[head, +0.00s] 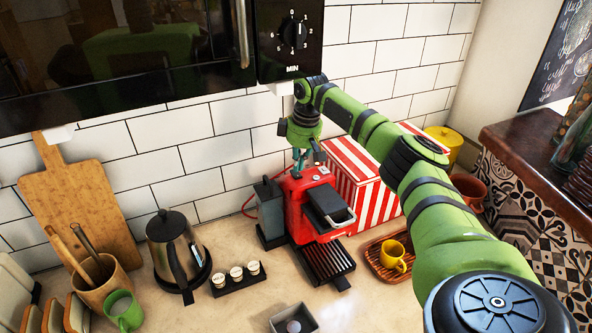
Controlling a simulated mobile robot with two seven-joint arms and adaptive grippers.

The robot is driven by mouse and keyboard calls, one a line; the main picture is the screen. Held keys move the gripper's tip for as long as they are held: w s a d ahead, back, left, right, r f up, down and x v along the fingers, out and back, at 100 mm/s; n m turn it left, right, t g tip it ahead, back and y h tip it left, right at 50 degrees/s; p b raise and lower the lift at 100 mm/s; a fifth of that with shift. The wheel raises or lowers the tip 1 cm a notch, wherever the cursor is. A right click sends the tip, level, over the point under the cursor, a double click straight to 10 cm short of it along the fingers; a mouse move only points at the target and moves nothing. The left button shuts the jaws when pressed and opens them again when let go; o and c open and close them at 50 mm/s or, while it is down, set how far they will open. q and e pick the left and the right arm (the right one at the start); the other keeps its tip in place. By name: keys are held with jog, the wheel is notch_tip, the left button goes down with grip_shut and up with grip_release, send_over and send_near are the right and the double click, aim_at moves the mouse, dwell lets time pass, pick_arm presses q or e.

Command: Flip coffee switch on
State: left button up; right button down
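The red coffee machine (299,208) stands on the counter against the tiled wall, with a dark handled part on its front and a black drip tray (327,262) below. I cannot make out its switch. My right gripper (307,162) points down just over the rear top of the machine. Its fingers are small and partly overlapped, so I cannot tell whether they are open or shut, or whether they touch the machine. I see nothing held in it. My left gripper is out of view.
A striped red-and-white box (362,190) stands right behind the machine. A yellow cup (394,256) sits on a tray at right. A microwave (120,60) hangs above.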

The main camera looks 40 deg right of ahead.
aim_at(298, 176)
jog(key=shift+r, duration=2.65)
jog(key=shift+f, duration=0.1)
